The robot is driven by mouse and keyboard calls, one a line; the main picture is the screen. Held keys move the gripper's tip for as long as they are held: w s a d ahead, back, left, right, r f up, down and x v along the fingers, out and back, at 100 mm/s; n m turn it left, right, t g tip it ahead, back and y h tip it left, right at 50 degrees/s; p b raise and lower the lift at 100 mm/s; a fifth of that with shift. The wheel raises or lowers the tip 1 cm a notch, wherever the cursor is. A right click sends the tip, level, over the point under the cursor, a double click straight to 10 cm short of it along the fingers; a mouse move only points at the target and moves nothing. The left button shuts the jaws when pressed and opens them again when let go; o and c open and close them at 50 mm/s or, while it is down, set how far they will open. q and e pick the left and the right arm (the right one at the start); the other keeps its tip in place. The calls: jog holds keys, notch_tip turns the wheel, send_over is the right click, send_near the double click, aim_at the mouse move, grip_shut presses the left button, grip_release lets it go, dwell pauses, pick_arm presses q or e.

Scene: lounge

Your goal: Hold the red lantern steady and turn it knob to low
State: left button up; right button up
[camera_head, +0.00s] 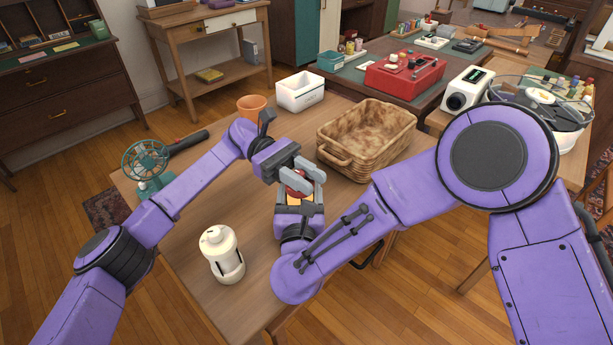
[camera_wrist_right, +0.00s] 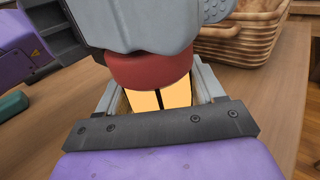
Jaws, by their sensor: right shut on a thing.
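The red lantern (camera_head: 297,186) is almost hidden between my two grippers over the table. Its red top (camera_wrist_right: 150,71) and lit yellow panel (camera_wrist_right: 160,97) show in the right wrist view. My right gripper (camera_wrist_right: 160,90) is shut on the lantern's body, with one grey finger on each side. My left gripper (camera_head: 300,181) is at the lantern's red top, its grey fingers around it; whether they press on it I cannot tell. The knob is hidden.
The wooden table (camera_head: 205,190) also holds a white lantern-like bottle (camera_head: 221,254), a green fan (camera_head: 146,163), a black flashlight (camera_head: 188,142), a terracotta pot (camera_head: 251,106), a white box (camera_head: 300,92) and a wicker basket (camera_head: 366,139). The basket is close behind my grippers.

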aim_at(295, 171)
pick_arm(q)
jog(key=o, duration=0.3)
jog(key=v, duration=0.7)
jog(key=shift+w+a, duration=0.15)
jog(key=shift+a, duration=0.1)
pick_arm(e)
jog(key=o, duration=1.3)
jog(key=shift+o, duration=0.2)
